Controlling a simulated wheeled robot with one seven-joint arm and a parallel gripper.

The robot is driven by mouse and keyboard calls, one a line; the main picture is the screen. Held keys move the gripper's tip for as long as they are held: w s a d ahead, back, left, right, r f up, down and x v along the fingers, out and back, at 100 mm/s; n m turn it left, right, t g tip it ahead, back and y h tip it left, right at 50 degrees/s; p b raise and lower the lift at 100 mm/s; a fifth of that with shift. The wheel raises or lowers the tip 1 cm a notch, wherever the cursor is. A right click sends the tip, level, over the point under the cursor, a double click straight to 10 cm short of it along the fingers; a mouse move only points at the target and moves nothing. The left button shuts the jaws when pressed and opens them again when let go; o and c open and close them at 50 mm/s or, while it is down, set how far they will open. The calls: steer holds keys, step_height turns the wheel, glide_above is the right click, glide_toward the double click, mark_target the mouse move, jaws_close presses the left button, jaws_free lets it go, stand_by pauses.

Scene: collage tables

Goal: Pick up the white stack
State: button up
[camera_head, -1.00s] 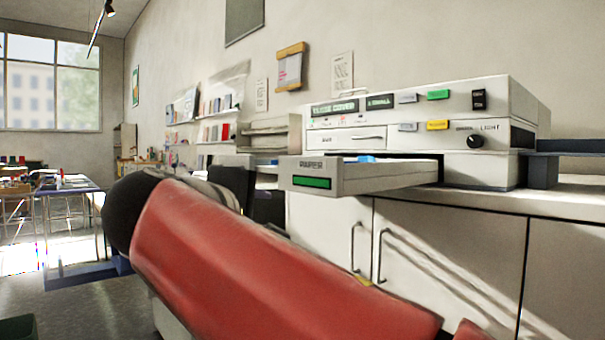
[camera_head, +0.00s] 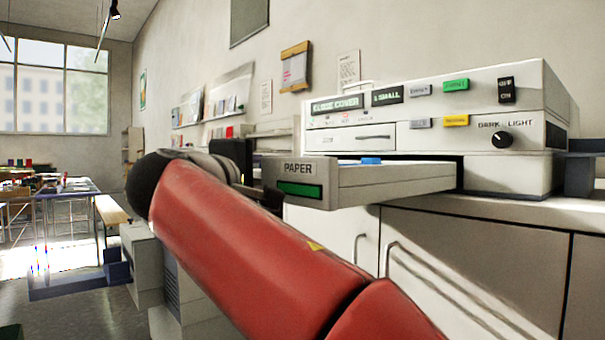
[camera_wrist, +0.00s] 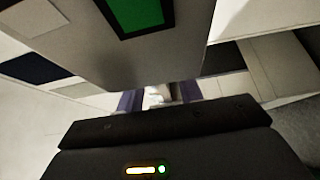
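I cannot pick out a white stack for certain in either view. The paper drawer (camera_head: 395,180) of the white copier (camera_head: 430,115) is pulled out, with a small blue item (camera_head: 370,160) showing over its edge.
The copier stands on a counter over white cabinets (camera_head: 465,265) with bar handles. A blue-framed table (camera_head: 70,190) and a bench (camera_head: 112,215) stand far left. Open floor (camera_head: 75,320) lies at lower left. Wall shelves are behind.

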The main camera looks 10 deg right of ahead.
steer(key=shift+x, duration=0.9)
steer(key=shift+c, duration=0.5)
jaws_close()
steer(key=shift+r, duration=0.1)
step_height(320, 180, up, 18)
steer(key=p, duration=1)
